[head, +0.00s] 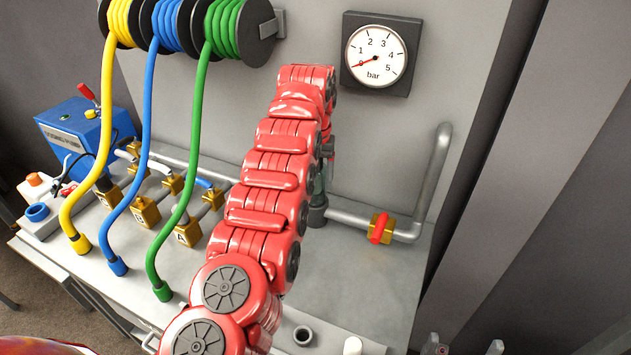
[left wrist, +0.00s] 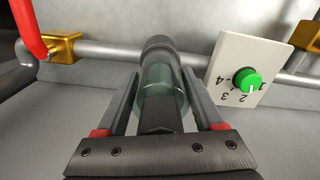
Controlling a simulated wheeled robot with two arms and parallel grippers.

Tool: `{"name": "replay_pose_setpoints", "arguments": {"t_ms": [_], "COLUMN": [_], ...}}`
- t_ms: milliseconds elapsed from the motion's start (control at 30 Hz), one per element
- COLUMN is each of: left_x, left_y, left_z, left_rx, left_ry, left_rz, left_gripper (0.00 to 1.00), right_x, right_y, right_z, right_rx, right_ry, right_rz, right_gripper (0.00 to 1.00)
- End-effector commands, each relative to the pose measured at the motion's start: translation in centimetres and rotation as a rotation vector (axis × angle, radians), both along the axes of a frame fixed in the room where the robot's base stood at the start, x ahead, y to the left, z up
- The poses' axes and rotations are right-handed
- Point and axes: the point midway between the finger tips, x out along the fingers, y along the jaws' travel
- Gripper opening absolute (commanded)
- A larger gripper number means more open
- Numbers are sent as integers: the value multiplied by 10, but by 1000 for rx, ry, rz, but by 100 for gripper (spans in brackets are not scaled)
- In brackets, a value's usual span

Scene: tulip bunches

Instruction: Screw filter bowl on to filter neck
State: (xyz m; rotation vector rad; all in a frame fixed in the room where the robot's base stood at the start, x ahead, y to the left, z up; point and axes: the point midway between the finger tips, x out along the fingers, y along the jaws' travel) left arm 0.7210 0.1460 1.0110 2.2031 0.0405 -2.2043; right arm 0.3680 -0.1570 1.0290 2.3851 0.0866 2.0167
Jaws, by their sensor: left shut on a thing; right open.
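The filter bowl (left wrist: 163,90) is a translucent greenish cylinder. My left gripper (left wrist: 160,80) is shut on it, one finger on each side. The bowl's end meets the dark filter neck (left wrist: 159,44) on the grey pipe; I cannot tell whether the threads are engaged. In the head view, my red left arm reaches up the middle and my left gripper (head: 324,165) points down at the bowl (head: 319,187), just above the neck (head: 317,214). My arm hides part of this. My right gripper (head: 464,346) is open and empty at the bottom edge, only its fingertips showing.
A red-handled valve (head: 380,228) sits on the pipe to the right. A white plate with a green knob (left wrist: 246,80) stands close beside the bowl. A pressure gauge (head: 376,56) reads about 0. Yellow, blue and green hoses (head: 187,190) hang at left. The bench's right front is mostly clear.

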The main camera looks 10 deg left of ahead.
Motion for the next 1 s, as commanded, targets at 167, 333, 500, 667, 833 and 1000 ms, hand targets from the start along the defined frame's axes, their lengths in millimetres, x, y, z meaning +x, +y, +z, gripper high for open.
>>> {"name": "replay_pose_setpoints", "arguments": {"t_ms": [167, 333, 500, 667, 833, 1000], "left_x": [0, 0, 0, 0, 1, 1], "left_y": [2, 1, 1, 2, 4, 4], "left_z": [-3, -1, -1, -2, 0, 0], "left_rx": [0, 0, -1, -1, 0, -1], "left_ry": [0, 1, 1, 1, 1, 0], "left_rz": [-189, -299, -301, -364, -636, -718], "left_gripper": [16, 16, 16, 16, 16, 16], "right_x": [0, 0, 0, 0, 0, 0], "right_y": [0, 0, 0, 0, 0, 0], "right_z": [-13, -14, -14, -15, -13, -10], "right_rx": [0, 0, 0, 0, 0, 0], "right_ry": [0, 0, 0, 0, 0, 0], "right_rz": [0, 0, 0, 0, 0, 0], "right_gripper": [100, 100, 100, 100, 100, 100]}}
